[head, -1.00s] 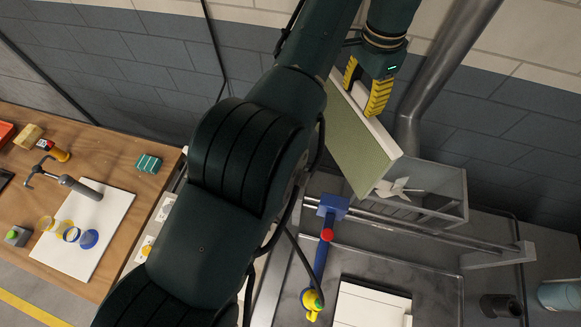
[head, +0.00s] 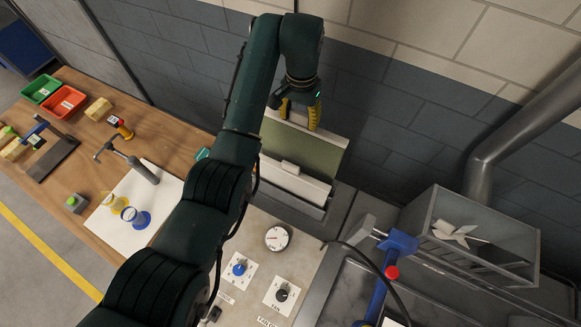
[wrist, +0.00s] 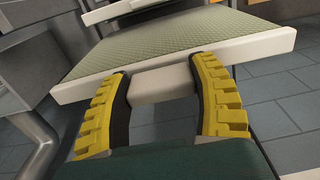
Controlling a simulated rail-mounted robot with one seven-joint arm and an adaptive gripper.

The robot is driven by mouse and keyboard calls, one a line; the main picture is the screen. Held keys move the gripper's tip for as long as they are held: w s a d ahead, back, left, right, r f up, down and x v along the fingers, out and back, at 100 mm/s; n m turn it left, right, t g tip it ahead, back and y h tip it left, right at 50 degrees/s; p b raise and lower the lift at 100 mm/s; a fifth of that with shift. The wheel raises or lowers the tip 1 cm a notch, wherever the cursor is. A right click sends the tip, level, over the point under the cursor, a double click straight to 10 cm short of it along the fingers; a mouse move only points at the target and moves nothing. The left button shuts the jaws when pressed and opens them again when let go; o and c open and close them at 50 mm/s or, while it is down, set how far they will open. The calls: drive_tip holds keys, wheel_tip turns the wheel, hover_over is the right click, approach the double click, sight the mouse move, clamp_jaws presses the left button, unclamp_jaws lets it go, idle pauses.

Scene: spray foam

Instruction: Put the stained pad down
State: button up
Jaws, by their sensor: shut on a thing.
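The pad (head: 318,152) is a flat panel with a green mesh face and a pale edge. No separate stain can be made out on it. My gripper (head: 300,112) has its yellow fingers at the pad's upper edge, near the back wall. In the wrist view the fingers (wrist: 163,88) are shut on the pale block handle (wrist: 162,84) on the pad's white edge (wrist: 265,46). The green mesh (wrist: 170,40) stretches away beyond it. The pad hangs tilted, just behind and above a white panel with a block handle (head: 290,168); whether they touch is unclear.
A grey box with a fan (head: 455,233) and a thick duct (head: 490,165) stand at the right. Below are a gauge (head: 277,238) and knobs. The wooden bench (head: 95,205) at the left holds trays, tools and a white sheet (head: 165,190).

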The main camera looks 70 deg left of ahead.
sight(299, 153)
drive_tip(key=f, duration=1.6)
drive_tip(key=shift+w+d+f+b, duration=0.15)
drive_tip(key=shift+w+f+b, duration=0.05)
drive_tip(key=shift+f+b, duration=0.15)
drive_tip(key=shift+f, duration=0.2)
drive_tip(key=o, duration=1.2)
drive_tip(key=shift+o, duration=0.3)
wheel_tip(299, 153, up, 12)
drive_tip(key=shift+r, duration=0.2)
